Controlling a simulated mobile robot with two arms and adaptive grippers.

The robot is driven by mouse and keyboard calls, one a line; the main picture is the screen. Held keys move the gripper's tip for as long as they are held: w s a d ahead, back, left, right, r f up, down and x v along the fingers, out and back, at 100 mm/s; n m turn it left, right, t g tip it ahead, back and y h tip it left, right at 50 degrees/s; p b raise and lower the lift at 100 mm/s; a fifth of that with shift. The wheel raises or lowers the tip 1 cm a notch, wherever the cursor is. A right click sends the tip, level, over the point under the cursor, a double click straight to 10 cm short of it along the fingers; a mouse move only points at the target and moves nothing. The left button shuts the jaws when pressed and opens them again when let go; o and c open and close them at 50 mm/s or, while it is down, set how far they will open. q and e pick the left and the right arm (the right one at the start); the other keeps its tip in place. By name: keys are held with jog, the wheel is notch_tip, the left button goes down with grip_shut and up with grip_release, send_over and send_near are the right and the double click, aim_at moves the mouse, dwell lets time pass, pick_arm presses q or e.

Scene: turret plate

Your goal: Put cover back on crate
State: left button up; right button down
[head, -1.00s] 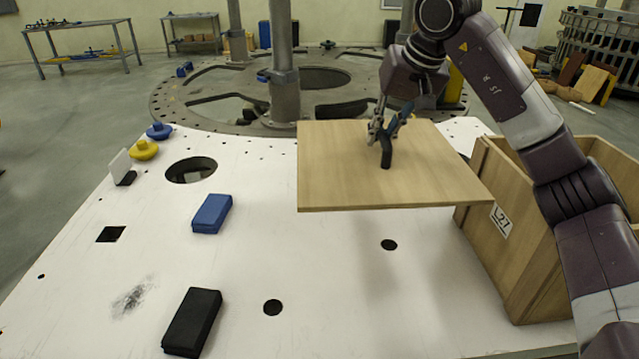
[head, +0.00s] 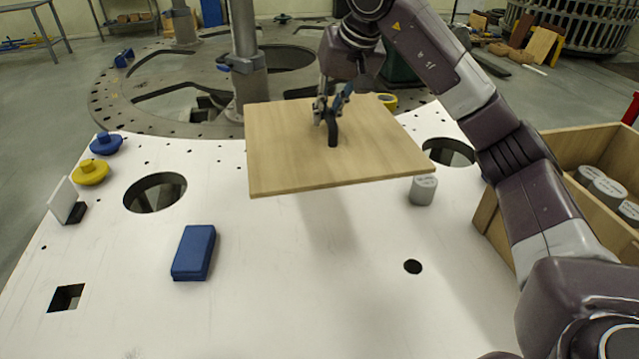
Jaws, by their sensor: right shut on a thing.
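The cover is a flat square wooden board (head: 285,155) with a black handle on top. My right gripper (head: 328,112) is shut on that handle and holds the board above the white plate, roughly level. The wooden crate (head: 492,222) stands at the right, open at the top. Several grey cylinders (head: 606,190) show inside it. My right arm hides part of the crate's near side. The board is left of the crate, apart from it. My left gripper is not in view.
The white plate (head: 300,290) has holes and a dark round opening (head: 155,192). A blue block (head: 194,252), a yellow knob (head: 90,172) and a blue knob (head: 106,143) are at left. A grey cylinder (head: 423,190) stands between board and crate. A grey post (head: 245,60) rises behind.

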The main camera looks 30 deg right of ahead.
aim_at(327, 140)
jog(key=f, duration=0.6)
jog(key=shift+s+p, duration=0.2)
jog(key=shift+p, duration=0.15)
jog(key=shift+w+f+p, duration=0.2)
jog(key=shift+f+p, duration=0.8)
jog(key=shift+f, duration=4.6)
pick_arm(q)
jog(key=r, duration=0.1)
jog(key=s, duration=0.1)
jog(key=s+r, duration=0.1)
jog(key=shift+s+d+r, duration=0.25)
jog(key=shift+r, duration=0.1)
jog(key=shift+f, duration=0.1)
pick_arm(e)
jog(key=shift+f, duration=0.2)
jog(key=c, duration=2)
grip_release()
jog(key=shift+s, duration=0.1)
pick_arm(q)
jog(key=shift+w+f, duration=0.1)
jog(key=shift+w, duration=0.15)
pick_arm(e)
jog(key=shift+o, duration=0.3)
